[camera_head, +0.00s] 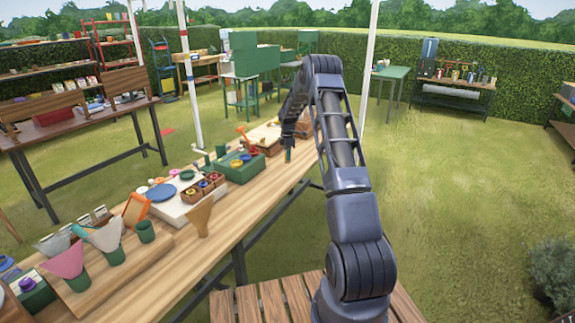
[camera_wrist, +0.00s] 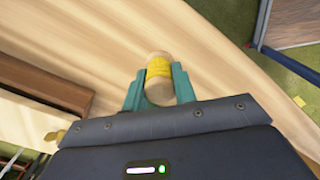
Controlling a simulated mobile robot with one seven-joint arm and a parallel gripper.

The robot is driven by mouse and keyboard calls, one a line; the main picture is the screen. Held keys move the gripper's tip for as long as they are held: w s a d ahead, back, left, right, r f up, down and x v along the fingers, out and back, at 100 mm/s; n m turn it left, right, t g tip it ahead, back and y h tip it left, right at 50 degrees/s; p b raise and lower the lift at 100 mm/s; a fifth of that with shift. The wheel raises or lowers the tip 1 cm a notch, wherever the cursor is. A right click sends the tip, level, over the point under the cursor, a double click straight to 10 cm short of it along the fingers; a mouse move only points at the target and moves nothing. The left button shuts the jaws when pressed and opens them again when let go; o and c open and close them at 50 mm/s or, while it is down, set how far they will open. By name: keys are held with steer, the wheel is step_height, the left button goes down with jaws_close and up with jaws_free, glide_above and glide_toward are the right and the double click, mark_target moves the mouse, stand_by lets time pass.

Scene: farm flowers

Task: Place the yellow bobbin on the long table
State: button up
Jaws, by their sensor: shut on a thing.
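The yellow bobbin (camera_wrist: 159,72) shows in the wrist view as a pale wooden spool with yellow winding around its middle. My gripper (camera_wrist: 161,78) is shut on it, with a teal finger on each side. The long table (camera_head: 222,238) is a light wooden top running from the near left to the middle of the head view. Its bare wood (camera_wrist: 222,75) lies under the bobbin in the wrist view. In the head view my gripper (camera_head: 288,157) points down over the table's right edge. The bobbin cannot be made out there, and whether it touches the wood is unclear.
A green crate (camera_head: 238,166) with colourful items stands left of my gripper on the table. A wooden box of small pots (camera_head: 203,187), a blue plate (camera_head: 161,192) and several cones stand nearer. A dark brown box (camera_wrist: 45,90) lies left in the wrist view.

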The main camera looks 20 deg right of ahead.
steer(key=shift+f, duration=2.75)
steer(key=shift+f, duration=0.1)
steer(key=o, duration=1)
steer(key=shift+c, duration=0.2)
